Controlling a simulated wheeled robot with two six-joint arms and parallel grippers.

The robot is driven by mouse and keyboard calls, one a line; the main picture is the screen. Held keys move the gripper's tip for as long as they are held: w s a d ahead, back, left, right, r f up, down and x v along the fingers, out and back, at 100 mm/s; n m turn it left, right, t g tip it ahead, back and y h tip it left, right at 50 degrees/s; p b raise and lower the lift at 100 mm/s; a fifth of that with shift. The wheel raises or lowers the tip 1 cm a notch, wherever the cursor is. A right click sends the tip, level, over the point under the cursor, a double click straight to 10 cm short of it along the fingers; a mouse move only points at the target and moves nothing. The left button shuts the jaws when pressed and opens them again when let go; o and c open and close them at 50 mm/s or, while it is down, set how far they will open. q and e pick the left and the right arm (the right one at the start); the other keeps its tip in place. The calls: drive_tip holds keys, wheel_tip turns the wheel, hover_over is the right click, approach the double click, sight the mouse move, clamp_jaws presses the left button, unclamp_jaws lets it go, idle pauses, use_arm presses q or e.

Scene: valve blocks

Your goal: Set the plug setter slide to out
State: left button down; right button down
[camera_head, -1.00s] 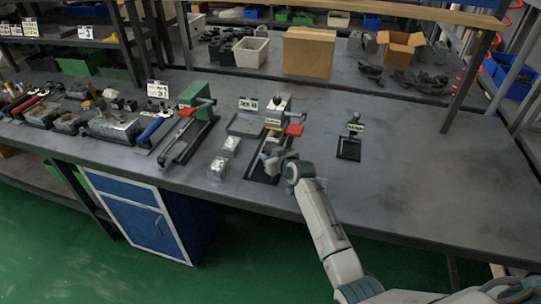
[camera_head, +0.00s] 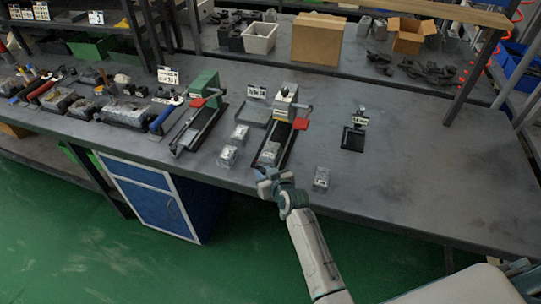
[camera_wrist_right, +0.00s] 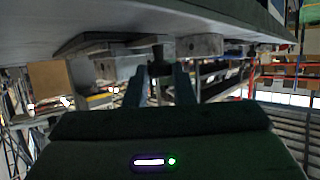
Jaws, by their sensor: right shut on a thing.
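A small press-like machine (camera_head: 284,100) with a yellow label, a red handle (camera_head: 300,124) and a dark track stands mid-bench; I take it as the plug setter. A metal block (camera_head: 268,152) sits on the near part of its track. My right gripper (camera_head: 265,176) is at the track's near end, by the bench's front edge. In the right wrist view, its fingers (camera_wrist_right: 166,84) close around a small dark piece (camera_wrist_right: 160,62) at the machine's end, likely the slide's grip. The fingers hide much of it. My left gripper is not in view.
Two metal blocks (camera_head: 239,132) (camera_head: 227,155) stand left of the track and another (camera_head: 321,178) stands to its right. A green machine (camera_head: 206,88) is further left. A small black fixture (camera_head: 353,138) is to the right. The bench's right side is clear.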

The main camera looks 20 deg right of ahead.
drive_tip(key=shift+s+a, duration=0.15)
drive_tip(key=shift+s, duration=0.1)
drive_tip(key=shift+f, duration=0.2)
drive_tip(key=c, duration=1.3)
unclamp_jaws()
drive_tip(key=shift+o, duration=0.2)
drive_tip(key=shift+a+r, duration=0.1)
drive_tip(key=shift+r, duration=0.1)
drive_tip(key=shift+s, duration=0.15)
drive_tip(key=shift+s, duration=0.25)
drive_tip(key=b+v, duration=0.2)
drive_tip(key=v, duration=0.8)
